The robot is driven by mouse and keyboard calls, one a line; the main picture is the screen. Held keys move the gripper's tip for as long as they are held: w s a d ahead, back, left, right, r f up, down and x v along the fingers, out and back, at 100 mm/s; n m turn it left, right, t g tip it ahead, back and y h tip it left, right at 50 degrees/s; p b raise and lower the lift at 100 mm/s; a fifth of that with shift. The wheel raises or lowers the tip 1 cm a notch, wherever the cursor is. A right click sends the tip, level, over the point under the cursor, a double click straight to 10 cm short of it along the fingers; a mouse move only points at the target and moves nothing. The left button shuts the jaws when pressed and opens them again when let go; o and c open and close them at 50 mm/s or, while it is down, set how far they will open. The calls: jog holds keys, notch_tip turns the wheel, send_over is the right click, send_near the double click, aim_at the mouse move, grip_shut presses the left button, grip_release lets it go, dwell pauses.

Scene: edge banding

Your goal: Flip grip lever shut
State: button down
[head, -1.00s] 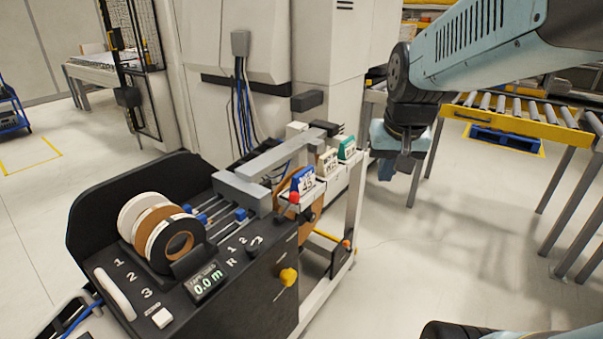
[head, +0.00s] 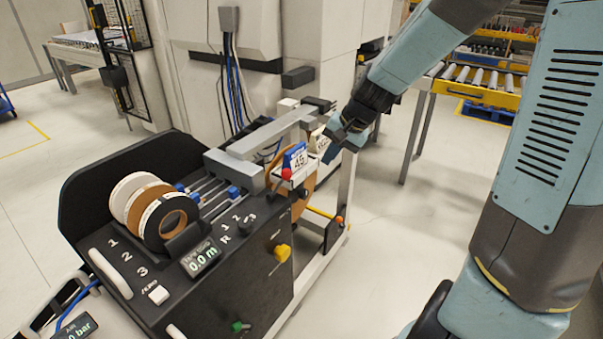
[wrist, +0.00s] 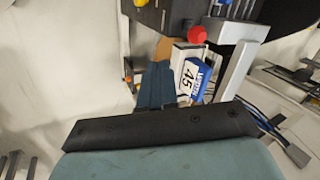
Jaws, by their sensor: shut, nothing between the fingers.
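The edge-banding machine (head: 262,290) stands at left centre in the head view. A small red knob (head: 286,174) sits at its back right edge, beside a blue and white tag marked 45 (head: 296,160). The red knob also shows at the top of the wrist view (wrist: 197,34), with the tag (wrist: 190,78) below it. Which part is the grip lever I cannot tell for sure. My gripper (head: 331,152) is shut and empty, just right of the tag. In the wrist view its blue fingers (wrist: 157,68) lie left of the tag, apart from the red knob.
Several edge-band rolls (head: 150,210) stand on the machine's left. A grey bar (head: 268,138) reaches over its back. A yellow knob (head: 282,253) and a green knob (head: 240,326) are on its front. A roller conveyor (head: 480,85) stands at back right. The floor between is clear.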

dwell(0.3)
jog(key=w+a+f, duration=0.4)
jog(key=a+f, duration=0.3)
jog(key=f, duration=0.1)
jog(key=shift+a, duration=0.15)
dwell(0.7)
jog(key=shift+f, duration=0.1)
